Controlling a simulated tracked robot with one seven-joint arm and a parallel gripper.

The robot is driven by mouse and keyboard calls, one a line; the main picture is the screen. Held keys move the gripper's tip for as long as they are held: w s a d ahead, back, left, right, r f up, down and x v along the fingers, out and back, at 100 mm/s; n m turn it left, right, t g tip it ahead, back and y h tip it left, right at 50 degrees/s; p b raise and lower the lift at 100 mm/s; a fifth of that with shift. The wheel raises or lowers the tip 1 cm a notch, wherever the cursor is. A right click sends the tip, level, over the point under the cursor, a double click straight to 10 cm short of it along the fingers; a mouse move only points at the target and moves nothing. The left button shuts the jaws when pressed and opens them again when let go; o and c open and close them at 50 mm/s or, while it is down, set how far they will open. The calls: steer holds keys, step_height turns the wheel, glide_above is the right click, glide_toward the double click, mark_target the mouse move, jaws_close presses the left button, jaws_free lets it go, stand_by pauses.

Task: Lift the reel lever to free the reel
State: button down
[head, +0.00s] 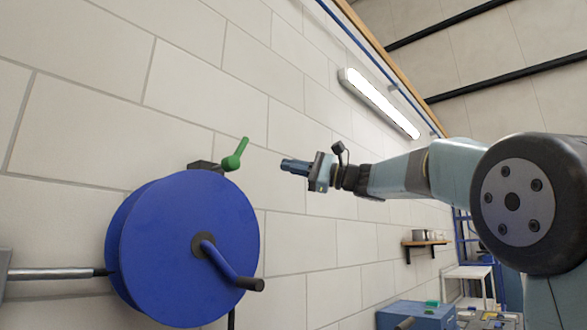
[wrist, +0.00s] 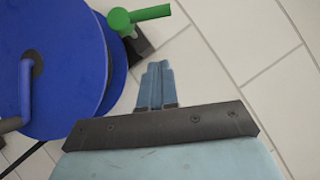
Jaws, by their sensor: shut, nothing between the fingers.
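The blue reel (head: 180,248) stands by the block wall, with a crank handle (head: 232,268) on its face. The green reel lever (head: 237,155) sits on a dark block (head: 206,167) at the top of the reel and slants up to the right. My gripper (head: 284,166) is to the right of the lever, apart from it, with its fingers together and empty. In the wrist view the shut fingers (wrist: 156,66) point toward the lever (wrist: 140,17), which lies beyond the tips with a gap. The reel (wrist: 70,95) fills the left of that view.
A metal rod (head: 50,273) runs into the reel's left side. A small shelf (head: 424,243) is on the wall at right, with a blue box (head: 412,315) and a white table (head: 468,272) below. The wall between lever and gripper is bare.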

mark_target(237, 153)
steer(key=s+a+r, duration=0.1)
steer(key=a+r, duration=0.2)
steer(key=a, duration=0.5)
steer(key=shift+a+r, duration=0.15)
steer(key=shift+a, duration=0.25)
